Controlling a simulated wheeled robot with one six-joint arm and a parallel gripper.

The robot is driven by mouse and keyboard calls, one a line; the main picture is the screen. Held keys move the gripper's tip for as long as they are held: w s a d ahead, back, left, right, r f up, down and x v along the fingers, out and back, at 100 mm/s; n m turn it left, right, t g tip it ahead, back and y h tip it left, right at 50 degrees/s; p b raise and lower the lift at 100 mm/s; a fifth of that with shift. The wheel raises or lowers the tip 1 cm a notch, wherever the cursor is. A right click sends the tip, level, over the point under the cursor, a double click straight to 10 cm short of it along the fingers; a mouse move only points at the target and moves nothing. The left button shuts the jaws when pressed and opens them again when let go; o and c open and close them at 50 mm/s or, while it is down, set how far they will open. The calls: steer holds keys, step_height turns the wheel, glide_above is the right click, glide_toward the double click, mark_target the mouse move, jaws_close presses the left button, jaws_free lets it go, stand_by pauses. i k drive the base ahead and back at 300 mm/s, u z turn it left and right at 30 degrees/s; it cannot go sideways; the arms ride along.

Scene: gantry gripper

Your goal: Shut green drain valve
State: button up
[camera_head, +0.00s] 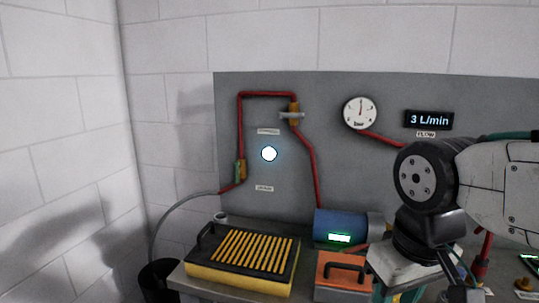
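The green drain valve (239,172) is on the grey wall panel at left, low on the red pipe. Its green handle stands roughly upright, along the brass body. A grey hose (185,200) runs from the red pipe below it down to a black bucket (159,279). My arm is at the right, well apart from the valve. My gripper is at the lower right, at the end of the black wrist. Its fingertips cannot be made out, so I cannot tell whether it is open or shut.
Another brass valve (294,114) with a grey handle is higher on the pipe. A gauge (360,113) and a display (428,120) reading 3 L/min are right of it. A yellow-black case (243,259), an orange box (343,277) and a blue motor-like cylinder (338,227) crowd the bench below.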

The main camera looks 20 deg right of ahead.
mark_target(237, 164)
steer(key=u, duration=0.5)
steer(key=k, duration=0.6)
steer(key=u, duration=1.1)
steer(key=i, duration=1.3)
steer(key=z, duration=1.05)
steer(key=i, duration=0.45)
steer(key=z, duration=0.4)
